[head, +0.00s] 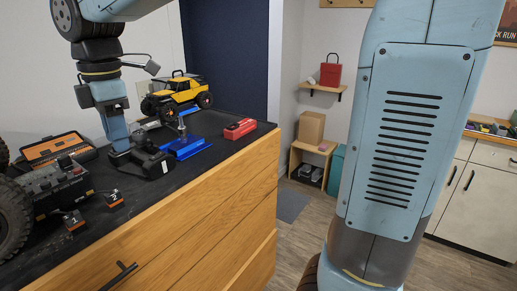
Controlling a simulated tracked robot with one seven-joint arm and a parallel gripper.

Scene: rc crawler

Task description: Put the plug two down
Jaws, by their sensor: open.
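My gripper (167,163) is low over the dark worktop in the head view, at the end of my blue arm. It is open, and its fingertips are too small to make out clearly. It is close to a blue stand (190,149); I cannot tell whether they touch. Two small black plugs with orange marks lie in front of a black device: one plug (73,220) nearer, one plug (114,198) farther right. I see no plug between the jaws.
The black device (60,187) stands at the left beside a large tyre (12,218). An orange-and-black case (55,148) lies behind it. A yellow toy crawler (178,94) stands at the back, and a red block (240,129) lies near the right edge. Bare worktop shows in front.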

